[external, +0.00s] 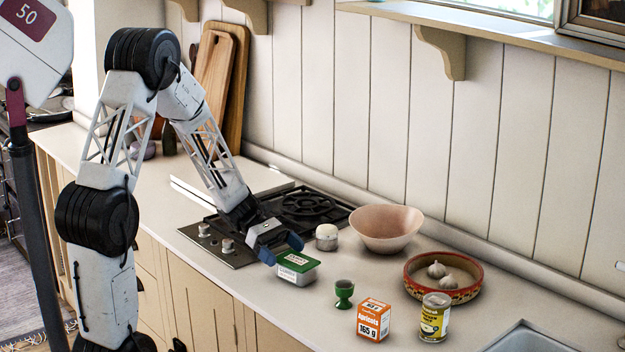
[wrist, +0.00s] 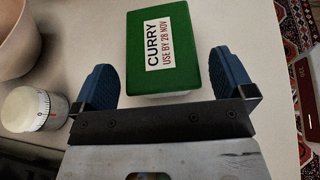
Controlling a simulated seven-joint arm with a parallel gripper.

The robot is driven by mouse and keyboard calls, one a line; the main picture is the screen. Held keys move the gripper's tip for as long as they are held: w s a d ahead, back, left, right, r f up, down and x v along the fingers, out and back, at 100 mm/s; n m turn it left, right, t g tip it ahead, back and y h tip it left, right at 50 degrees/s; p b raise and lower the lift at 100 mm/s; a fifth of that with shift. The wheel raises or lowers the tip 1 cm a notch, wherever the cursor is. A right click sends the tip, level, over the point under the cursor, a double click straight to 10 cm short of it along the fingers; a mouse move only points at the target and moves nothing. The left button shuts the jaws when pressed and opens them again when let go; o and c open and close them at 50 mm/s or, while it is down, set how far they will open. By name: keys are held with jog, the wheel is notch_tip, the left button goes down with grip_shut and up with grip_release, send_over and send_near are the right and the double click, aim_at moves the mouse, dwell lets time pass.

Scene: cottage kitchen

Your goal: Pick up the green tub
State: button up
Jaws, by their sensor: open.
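The green tub (external: 297,267) has a green lid, a pale body and a white label. It sits flat on the counter in front of the hob. In the wrist view the tub (wrist: 190,68) shows its label reading "CURRY, USE BY 28 NOV". My gripper (external: 277,247) is at the tub's hob-side end, low over the counter. In the wrist view my gripper (wrist: 163,80) is open, with one blue finger to each side of the tub's near end. Gaps show between the fingers and the lid. The gripper holds nothing.
A white-topped timer (external: 327,237) stands close behind the tub, and a pink bowl (external: 386,228) is farther back. A green egg cup (external: 344,294), an orange apricots box (external: 373,320), a yellow can (external: 434,317) and a red dish with garlic (external: 466,292) stand to the right.

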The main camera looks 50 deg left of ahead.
aim_at(289, 257)
jog(key=shift+x, duration=1.25)
jog(key=shift+c, duration=0.5)
jog(key=c, duration=0.9)
jog(key=shift+o, duration=0.2)
jog(key=shift+r, duration=0.1)
jog(key=shift+r, duration=1.8)
jog(key=s+d+r, duration=0.1)
jog(key=s, duration=1.4)
jog(key=shift+s+d, duration=0.4)
jog(key=shift+r, duration=0.1)
